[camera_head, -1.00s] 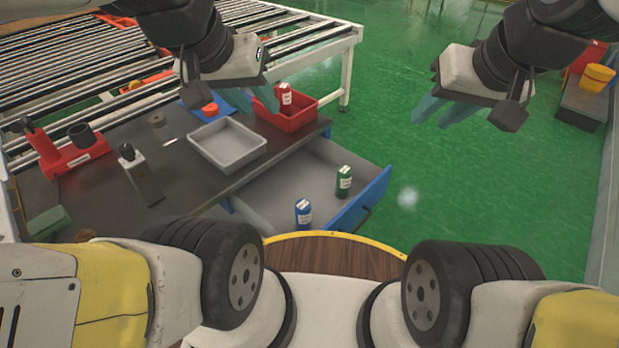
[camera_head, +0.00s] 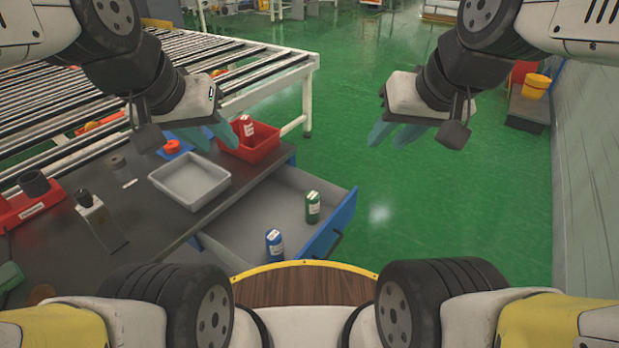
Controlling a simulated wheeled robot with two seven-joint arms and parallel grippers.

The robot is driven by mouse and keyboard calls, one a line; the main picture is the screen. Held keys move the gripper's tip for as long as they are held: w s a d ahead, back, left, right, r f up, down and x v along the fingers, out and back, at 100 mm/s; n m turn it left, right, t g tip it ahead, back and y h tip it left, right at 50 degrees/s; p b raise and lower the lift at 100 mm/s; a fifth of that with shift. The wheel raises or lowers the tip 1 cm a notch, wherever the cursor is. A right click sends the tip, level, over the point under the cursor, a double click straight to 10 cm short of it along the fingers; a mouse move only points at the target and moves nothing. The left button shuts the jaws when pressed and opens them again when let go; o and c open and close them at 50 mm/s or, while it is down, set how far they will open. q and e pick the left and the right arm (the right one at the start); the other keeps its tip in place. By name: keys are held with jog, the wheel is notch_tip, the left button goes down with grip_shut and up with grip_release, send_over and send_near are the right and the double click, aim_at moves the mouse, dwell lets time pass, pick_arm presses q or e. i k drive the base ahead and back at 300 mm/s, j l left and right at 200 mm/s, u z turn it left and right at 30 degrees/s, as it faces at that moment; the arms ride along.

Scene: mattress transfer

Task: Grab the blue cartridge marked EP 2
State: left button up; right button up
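A blue cartridge (camera_head: 274,245) with a white label stands upright in the open drawer (camera_head: 262,204), near its front. The label text is too small to read. A green cartridge (camera_head: 313,207) stands behind it to the right in the same drawer. A red cartridge (camera_head: 245,127) is in the red bin on the table. My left gripper (camera_head: 214,138) is raised near the red bin, with its pale blue fingers apart and nothing visible between them. My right gripper (camera_head: 392,135) is raised over the green floor to the right of the drawer, fingers apart and empty.
The dark table (camera_head: 150,232) holds a grey tray (camera_head: 188,194), a red bin (camera_head: 262,150) and black tools at left. A roller conveyor (camera_head: 262,82) runs behind it. Open green floor (camera_head: 440,220) lies right of the drawer. A wall (camera_head: 590,170) stands far right.

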aim_at(273, 241)
jog(key=k+j, duration=0.1)
jog(key=j, duration=0.35)
jog(key=k+j, duration=0.15)
jog(key=j, duration=0.3)
jog(key=k+j, duration=0.1)
jog(key=j, duration=0.35)
jog(key=z, duration=0.05)
